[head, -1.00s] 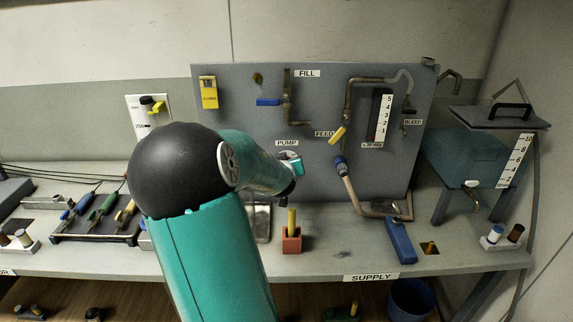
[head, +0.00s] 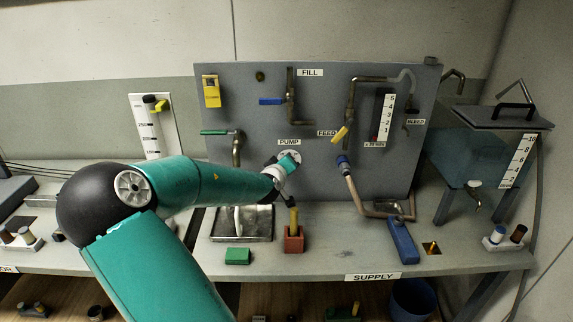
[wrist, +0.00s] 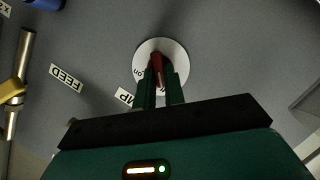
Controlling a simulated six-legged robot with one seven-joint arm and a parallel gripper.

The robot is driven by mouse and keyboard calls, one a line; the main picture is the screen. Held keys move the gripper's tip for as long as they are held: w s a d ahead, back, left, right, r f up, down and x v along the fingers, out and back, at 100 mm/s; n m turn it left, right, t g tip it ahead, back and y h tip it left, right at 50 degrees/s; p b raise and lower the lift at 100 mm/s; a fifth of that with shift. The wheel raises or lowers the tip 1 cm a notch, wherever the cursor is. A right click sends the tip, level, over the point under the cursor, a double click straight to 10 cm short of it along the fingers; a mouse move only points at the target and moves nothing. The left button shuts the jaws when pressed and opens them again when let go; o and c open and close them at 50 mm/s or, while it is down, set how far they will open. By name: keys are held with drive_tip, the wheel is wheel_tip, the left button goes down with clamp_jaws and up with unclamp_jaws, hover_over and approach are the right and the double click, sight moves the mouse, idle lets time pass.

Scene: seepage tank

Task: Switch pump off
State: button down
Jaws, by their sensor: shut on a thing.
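The pump switch is a round white dial plate (wrist: 180,60) with a red knob (wrist: 157,70) on the grey panel. In the head view the dial plate (head: 291,155) sits just right of and below the PUMP label (head: 289,142), mostly hidden behind my gripper. My gripper (head: 288,163) reaches it from the left. In the wrist view my gripper (wrist: 160,85) has its two green fingers closed on either side of the red knob. Part of the lettering "on" shows at the plate's left; the rest of the lettering is hidden.
The grey panel (head: 330,180) carries a blue FILL handle (head: 271,101), a yellow FEED handle (head: 340,133) and a green handle (head: 214,132). Below stand a red block (head: 294,243), a green block (head: 238,256) and a metal tray (head: 240,238).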

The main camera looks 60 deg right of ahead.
idle(0.3)
drive_tip(key=c, duration=1.5)
unclamp_jaws()
drive_tip(key=s+a+r, duration=0.2)
drive_tip(key=a+r, duration=0.2)
drive_tip(key=s+a+r, duration=0.2)
drive_tip(key=a+r, duration=0.2)
drive_tip(key=s+a+r, duration=0.2)
drive_tip(key=a+r, duration=0.2)
drive_tip(key=r, duration=0.1)
drive_tip(key=shift+s+a, duration=0.2)
drive_tip(key=shift+s, duration=0.05)
drive_tip(key=shift+f, duration=0.1)
